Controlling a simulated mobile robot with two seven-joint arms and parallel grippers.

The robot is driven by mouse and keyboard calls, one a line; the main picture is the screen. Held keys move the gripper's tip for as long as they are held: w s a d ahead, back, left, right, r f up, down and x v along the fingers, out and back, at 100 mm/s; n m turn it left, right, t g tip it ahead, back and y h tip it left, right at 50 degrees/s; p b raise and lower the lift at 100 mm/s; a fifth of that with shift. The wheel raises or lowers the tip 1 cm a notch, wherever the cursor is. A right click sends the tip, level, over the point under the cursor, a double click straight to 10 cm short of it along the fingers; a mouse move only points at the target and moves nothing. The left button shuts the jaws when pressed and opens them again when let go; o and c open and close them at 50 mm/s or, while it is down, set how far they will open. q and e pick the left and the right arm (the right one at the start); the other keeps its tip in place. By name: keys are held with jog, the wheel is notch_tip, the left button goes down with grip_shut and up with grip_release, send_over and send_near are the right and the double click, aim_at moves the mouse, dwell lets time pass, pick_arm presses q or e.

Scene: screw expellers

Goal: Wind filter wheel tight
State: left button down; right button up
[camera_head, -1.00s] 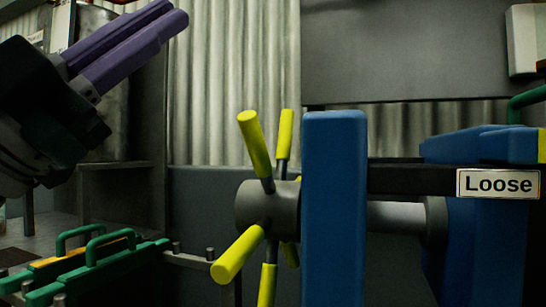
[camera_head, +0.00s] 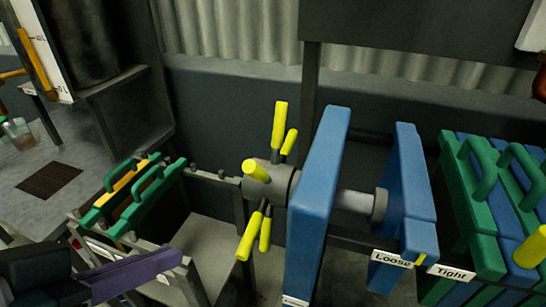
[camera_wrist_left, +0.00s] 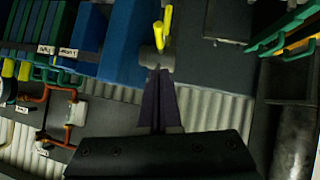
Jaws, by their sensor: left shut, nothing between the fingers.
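The filter wheel (camera_head: 272,180) is a grey hub with several yellow-tipped spokes, on the left side of an upright blue plate (camera_head: 318,190). A grey shaft (camera_head: 354,200) runs from that plate to a second blue block (camera_head: 405,190). A "Loose" label (camera_head: 392,259) and a "Tight" label (camera_head: 450,272) sit on the rail below, with a yellow mark between them. My left gripper (camera_head: 178,257) has purple fingers, shut and empty, low and left of the wheel. In the left wrist view its fingertips (camera_wrist_left: 158,72) point toward the hub (camera_wrist_left: 150,58). My right gripper is not in view.
Green-handled plates (camera_head: 135,195) stand in a frame left of the wheel. More green and blue plates (camera_head: 490,190) stand at the right. A grey table (camera_head: 45,165) is at the far left. A dark wall runs behind. Open space lies between gripper and wheel.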

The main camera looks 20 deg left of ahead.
pick_arm(q)
jog(key=shift+s+d+f+b+x, duration=0.1)
jog(key=shift+s+f+b+x, duration=0.25)
jog(key=shift+x, duration=1.75)
jog(key=shift+s+d+f+b+x, duration=0.15)
jog(key=shift+f+b+x, duration=0.3)
jog(key=shift+x, duration=1.6)
jog(key=shift+s+f+b+x, duration=0.3)
jog(key=shift+b+x, duration=0.25)
jog(key=shift+x, duration=1.55)
